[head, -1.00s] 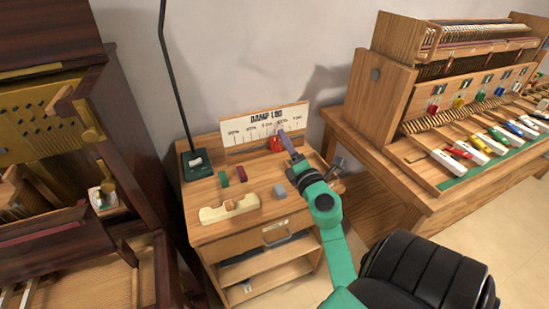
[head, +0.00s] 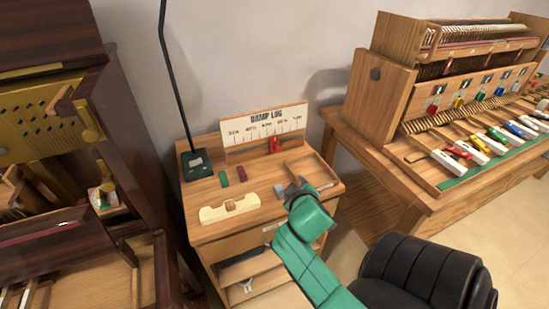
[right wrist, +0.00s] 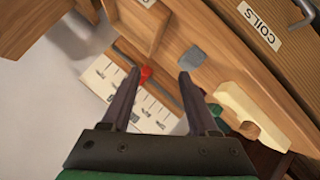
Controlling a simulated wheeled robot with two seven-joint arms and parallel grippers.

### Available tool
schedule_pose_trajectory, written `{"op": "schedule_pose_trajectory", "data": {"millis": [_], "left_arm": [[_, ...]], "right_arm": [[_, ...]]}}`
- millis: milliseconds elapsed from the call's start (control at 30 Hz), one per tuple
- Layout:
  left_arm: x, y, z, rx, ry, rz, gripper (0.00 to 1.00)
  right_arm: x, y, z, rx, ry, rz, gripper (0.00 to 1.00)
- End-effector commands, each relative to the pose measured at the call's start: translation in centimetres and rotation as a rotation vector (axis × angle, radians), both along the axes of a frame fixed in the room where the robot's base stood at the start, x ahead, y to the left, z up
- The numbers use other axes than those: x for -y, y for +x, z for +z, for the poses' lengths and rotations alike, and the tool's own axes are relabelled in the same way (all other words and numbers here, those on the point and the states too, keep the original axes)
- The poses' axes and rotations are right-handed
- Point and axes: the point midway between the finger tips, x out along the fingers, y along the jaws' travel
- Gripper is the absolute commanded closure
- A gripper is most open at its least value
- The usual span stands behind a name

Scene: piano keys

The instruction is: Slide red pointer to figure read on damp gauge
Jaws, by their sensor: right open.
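The damp log board (head: 238,139), white with printed figures too small to read surely, stands at the back of the small wooden desk. The red pointer (head: 275,144) sits at the board's lower edge, right of its middle. It also shows in the right wrist view (right wrist: 146,73), beyond my fingertips. My right gripper (right wrist: 158,73) is open and empty, its fingers apart from the pointer. In the head view the gripper (head: 296,187) is over the front right of the desk top. A small round white dial (head: 104,196) shows in the dark piano at left; its reading is too small to tell. My left gripper is out of view.
On the desk lie a green block (head: 223,179), a dark red block (head: 241,173), a grey block (head: 280,190) and a cream wooden piece (head: 229,208). A lamp (head: 196,164) stands at the back left. A keyed workbench (head: 400,190) stands at right.

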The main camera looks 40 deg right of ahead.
Motion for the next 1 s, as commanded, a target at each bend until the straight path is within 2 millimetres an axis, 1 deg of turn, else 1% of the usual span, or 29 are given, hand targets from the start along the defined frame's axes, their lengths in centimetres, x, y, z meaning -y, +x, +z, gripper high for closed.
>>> {"op": "schedule_pose_trajectory", "data": {"millis": [33,200,600,700,800,1000], "left_arm": [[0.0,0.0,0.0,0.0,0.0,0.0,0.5],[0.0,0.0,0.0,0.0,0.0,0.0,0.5],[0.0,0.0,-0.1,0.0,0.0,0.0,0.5],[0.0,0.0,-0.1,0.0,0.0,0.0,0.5],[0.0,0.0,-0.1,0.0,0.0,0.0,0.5],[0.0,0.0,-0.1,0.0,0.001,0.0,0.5]], "right_arm": [[-0.7,-0.2,-0.9,-0.023,0.039,0.006,0.4],[-3.4,-0.9,-4.2,-0.113,0.17,0.029,0.4],[-9.8,-3.4,-11.2,-0.333,0.409,0.097,0.4],[-10.9,-4.1,-12.5,-0.376,0.446,0.109,0.4],[-11.6,-4.4,-13.2,-0.4,0.468,0.116,0.4],[-11.9,-4.6,-13.5,-0.41,0.478,0.119,0.4]]}}
